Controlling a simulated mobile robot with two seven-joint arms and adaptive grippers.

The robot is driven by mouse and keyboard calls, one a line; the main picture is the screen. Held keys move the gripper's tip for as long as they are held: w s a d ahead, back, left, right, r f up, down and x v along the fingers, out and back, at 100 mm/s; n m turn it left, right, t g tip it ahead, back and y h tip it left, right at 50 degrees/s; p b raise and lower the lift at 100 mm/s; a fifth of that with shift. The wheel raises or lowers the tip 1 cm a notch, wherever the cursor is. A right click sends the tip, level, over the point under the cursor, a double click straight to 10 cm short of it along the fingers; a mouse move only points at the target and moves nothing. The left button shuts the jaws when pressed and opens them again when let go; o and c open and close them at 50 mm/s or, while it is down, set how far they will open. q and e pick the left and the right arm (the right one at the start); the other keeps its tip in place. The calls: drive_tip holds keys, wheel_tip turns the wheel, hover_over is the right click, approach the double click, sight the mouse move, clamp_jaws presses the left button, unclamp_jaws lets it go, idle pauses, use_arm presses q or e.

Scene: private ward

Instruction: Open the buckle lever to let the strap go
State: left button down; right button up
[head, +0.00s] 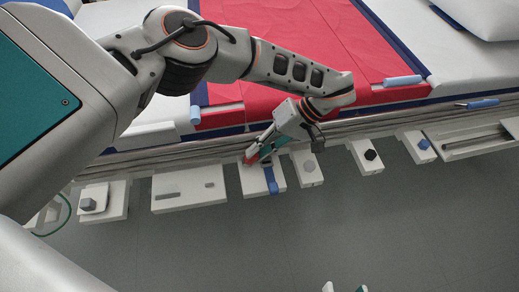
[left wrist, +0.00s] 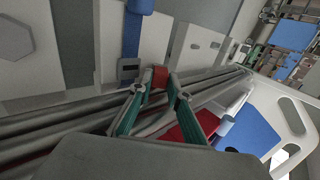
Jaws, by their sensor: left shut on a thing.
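The buckle is on a white plate (head: 248,186) at the bed's side rail. A blue strap (head: 270,180) runs down this plate, and it also shows in the left wrist view (left wrist: 133,30). The grey buckle body (left wrist: 130,70) sits at the strap's end. My left gripper (head: 260,152) reaches down to the buckle and is shut on the red lever (left wrist: 159,77), which lies between its green-sided fingertips. The lever's exact angle is hard to tell. My right gripper (head: 345,288) shows only its fingertips at the bottom edge, apart, with nothing visible between them.
Other white plates with fittings line the rail: a slotted plate (head: 188,188) to the left, one with a dark knob (head: 368,156) and one with a blue knob (head: 421,145) to the right. The bed with a red sheet (head: 300,40) lies behind. Grey floor in front is clear.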

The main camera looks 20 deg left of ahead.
use_arm(q)
drive_tip(key=shift+s+f, duration=0.15)
drive_tip(key=c, duration=1.9)
unclamp_jaws()
drive_tip(key=shift+r, duration=0.6)
wheel_tip(320, 180, up, 9)
